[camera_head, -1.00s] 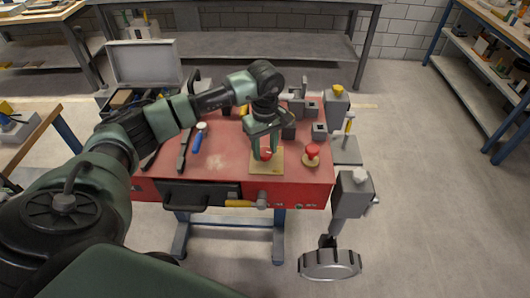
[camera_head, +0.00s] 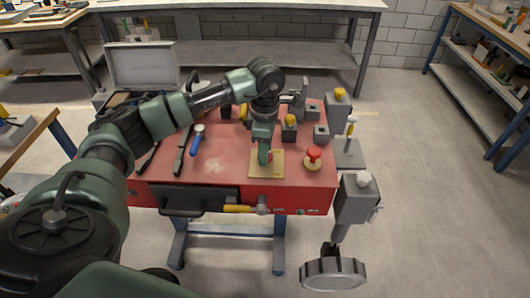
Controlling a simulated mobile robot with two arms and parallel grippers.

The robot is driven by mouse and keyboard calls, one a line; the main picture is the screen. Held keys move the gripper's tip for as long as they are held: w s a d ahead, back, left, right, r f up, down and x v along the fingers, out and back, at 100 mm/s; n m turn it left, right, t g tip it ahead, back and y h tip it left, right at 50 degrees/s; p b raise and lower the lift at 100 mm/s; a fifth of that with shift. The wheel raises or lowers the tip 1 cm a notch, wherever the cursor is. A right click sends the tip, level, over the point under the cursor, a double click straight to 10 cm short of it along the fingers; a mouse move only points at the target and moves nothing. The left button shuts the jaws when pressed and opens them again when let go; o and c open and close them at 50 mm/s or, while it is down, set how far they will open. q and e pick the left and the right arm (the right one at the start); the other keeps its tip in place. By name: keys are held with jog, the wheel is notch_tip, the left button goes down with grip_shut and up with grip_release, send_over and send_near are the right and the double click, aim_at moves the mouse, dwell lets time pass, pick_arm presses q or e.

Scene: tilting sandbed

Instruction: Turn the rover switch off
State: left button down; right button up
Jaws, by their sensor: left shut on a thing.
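The switch is a small red part (camera_head: 270,158) on a square tan plate (camera_head: 256,172), on the front of the red tabletop. My left gripper (camera_head: 265,160) points straight down over the plate, its fingers seen nearly edge-on and closed on the red part. The fingers hide most of the switch, so its setting cannot be read. My right gripper is not in view.
A red mushroom button (camera_head: 313,153) on a round tan base stands just right of the plate. Grey blocks (camera_head: 321,133) stand behind. A blue-handled tool (camera_head: 198,138) lies left. A grey wheel (camera_head: 333,272) hangs front right.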

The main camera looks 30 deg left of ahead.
pick_arm(q)
jog(key=shift+n, duration=0.7)
jog(key=c, duration=0.9)
grip_release()
jog(key=shift+o, duration=0.2)
notch_tip(320, 180, up, 8)
jog(key=shift+f+b, duration=0.1)
jog(key=shift+b, duration=0.6)
